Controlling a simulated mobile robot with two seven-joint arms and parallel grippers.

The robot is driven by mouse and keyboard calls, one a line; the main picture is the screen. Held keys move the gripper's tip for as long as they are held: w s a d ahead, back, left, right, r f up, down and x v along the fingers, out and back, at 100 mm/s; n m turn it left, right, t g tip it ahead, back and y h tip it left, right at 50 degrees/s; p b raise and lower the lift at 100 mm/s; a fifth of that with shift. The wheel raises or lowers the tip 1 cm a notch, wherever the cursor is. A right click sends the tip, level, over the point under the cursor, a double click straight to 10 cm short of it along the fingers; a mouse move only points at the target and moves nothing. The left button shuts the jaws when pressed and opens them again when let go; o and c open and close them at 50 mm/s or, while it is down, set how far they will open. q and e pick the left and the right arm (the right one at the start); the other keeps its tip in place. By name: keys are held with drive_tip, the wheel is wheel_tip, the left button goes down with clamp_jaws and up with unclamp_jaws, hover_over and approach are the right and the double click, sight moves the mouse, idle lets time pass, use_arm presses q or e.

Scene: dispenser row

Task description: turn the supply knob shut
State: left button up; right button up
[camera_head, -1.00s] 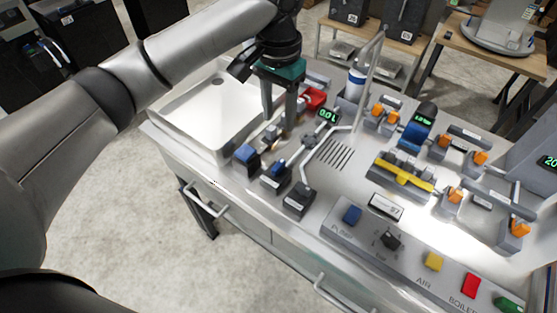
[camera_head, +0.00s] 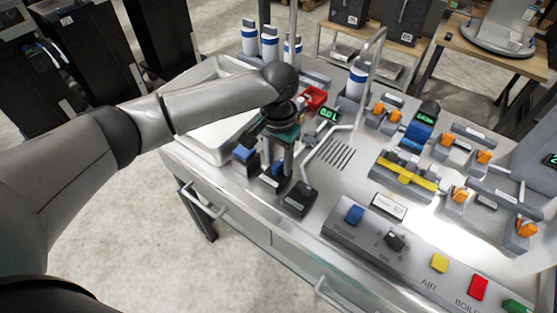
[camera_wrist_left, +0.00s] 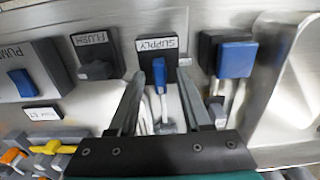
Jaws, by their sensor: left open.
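The supply knob is a blue lever on a dark block, labelled SUPPLY. In the wrist view the supply knob (camera_wrist_left: 159,74) lies between the two fingertips of my left gripper (camera_wrist_left: 161,72), which is open with a finger on either side. I cannot tell whether either finger touches it. In the head view my left gripper (camera_head: 278,168) points down over the supply block, and the blue knob (camera_head: 277,169) shows only partly between the fingers. My right gripper is not in view.
A taller blue-topped block (camera_wrist_left: 236,58) stands close to the right finger in the wrist view. The FLUSH block (camera_wrist_left: 95,60) stands to the left. A white tray (camera_head: 212,150), a green display (camera_head: 328,114) and a bent metal pipe (camera_head: 325,143) are near my gripper.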

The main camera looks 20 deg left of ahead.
use_arm(q)
drive_tip(key=shift+f, duration=0.1)
clamp_jaws()
idle(0.3)
